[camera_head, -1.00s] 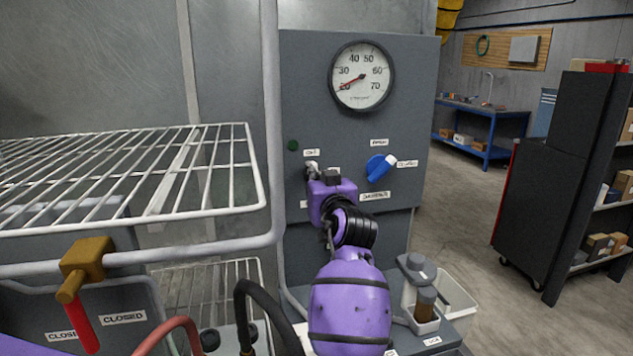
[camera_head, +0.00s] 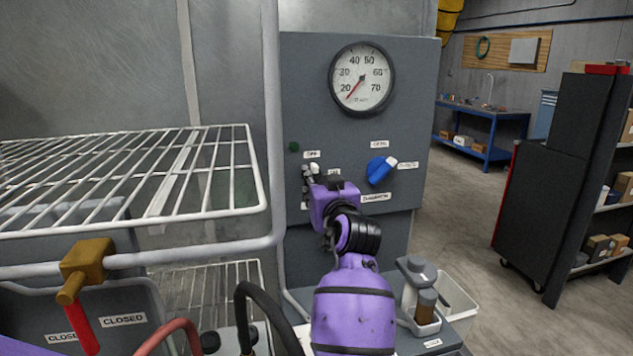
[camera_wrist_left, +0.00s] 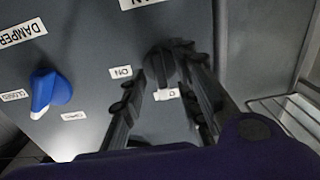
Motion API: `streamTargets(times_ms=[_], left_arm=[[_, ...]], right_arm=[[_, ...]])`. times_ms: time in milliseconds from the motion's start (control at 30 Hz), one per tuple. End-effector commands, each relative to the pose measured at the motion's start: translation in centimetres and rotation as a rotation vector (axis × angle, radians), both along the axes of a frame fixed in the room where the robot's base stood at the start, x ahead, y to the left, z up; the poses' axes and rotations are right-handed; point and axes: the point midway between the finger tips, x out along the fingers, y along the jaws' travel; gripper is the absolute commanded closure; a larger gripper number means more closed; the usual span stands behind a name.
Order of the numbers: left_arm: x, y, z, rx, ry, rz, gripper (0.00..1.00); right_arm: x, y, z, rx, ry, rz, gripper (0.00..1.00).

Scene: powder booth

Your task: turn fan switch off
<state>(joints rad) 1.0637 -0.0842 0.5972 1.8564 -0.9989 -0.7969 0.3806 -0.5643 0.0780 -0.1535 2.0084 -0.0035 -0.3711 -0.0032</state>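The fan switch is a dark knob (camera_wrist_left: 160,66) on the grey panel, with an ON label (camera_wrist_left: 121,72) and an OFF label (camera_wrist_left: 167,94) beside it. Its long axis lies toward the OFF label. My left gripper (camera_head: 311,172) is at the switch in the head view and hides most of it. In the left wrist view, the fingers of my left gripper (camera_wrist_left: 163,82) stand apart on either side of the knob; contact is unclear. The round gauge (camera_head: 361,79) above has its red needle low, near 20. My right gripper is not in view.
A blue damper knob (camera_head: 379,170) sits just right of the switch. A wire rack (camera_head: 130,180) and grey rail are at left, with a red-handled brass valve (camera_head: 86,262).

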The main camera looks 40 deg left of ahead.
Motion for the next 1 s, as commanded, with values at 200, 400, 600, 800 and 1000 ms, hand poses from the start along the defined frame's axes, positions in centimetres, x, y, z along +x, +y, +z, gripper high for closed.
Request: streamTargets(times_ms=[200, 400, 600, 800, 1000], left_arm=[[-3.0, -3.6, -0.2, -0.005, 0.000, -0.003, 0.71], [-5.5, -6.5, -0.1, -0.004, 0.000, -0.002, 0.71], [-6.7, -7.9, 0.0, -0.002, -0.001, -0.001, 0.71], [-6.9, -8.1, 0.1, -0.001, -0.002, 0.000, 0.71], [-6.9, -8.1, 0.1, -0.001, -0.002, -0.001, 0.71]], right_arm=[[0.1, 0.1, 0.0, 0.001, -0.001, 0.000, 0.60], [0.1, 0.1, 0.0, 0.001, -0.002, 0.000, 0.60], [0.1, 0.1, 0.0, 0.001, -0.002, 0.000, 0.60], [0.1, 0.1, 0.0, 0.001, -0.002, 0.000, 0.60], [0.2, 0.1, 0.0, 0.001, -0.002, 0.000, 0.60]])
